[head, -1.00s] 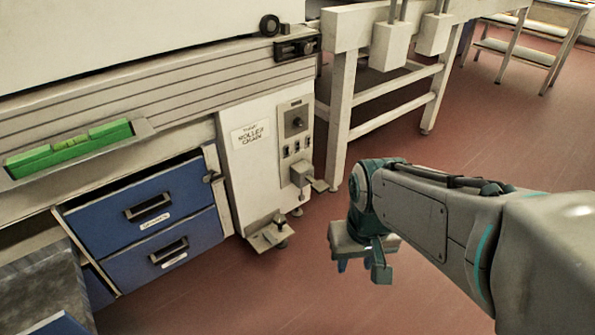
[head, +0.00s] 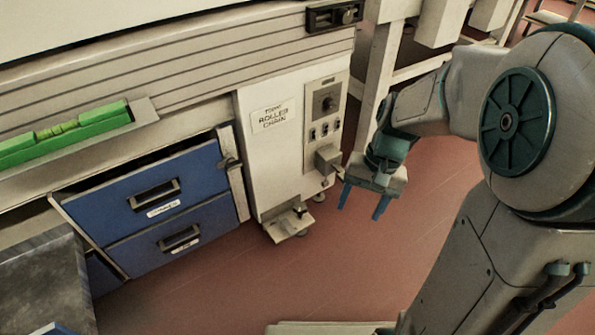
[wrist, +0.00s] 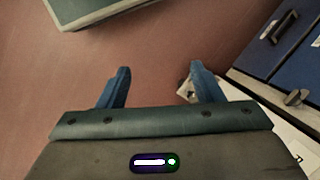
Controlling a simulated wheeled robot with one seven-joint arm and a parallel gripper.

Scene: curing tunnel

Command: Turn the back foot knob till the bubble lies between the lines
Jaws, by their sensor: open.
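The green spirit level (head: 65,132) lies on a ledge of the pale machine at the left of the head view. Its bubble is too small to read. Low on the machine's end, a foot bracket (head: 284,226) sticks out near the floor, with a small knob-like part (head: 300,207) above it. A second foot (head: 318,198) shows partly, farther back. My gripper (head: 360,212) is open and empty, pointing down to the right of these feet, apart from them. In the wrist view its blue fingers (wrist: 160,70) are spread, with a pale bracket part (wrist: 186,90) partly behind the right one.
Blue drawers (head: 150,198) stand left of the feet; they also show in the wrist view (wrist: 275,38). A control panel (head: 326,108) and a grey box (head: 328,158) are above the feet. A pale table leg (head: 375,80) stands behind my gripper. Red floor (head: 260,285) lies clear in front.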

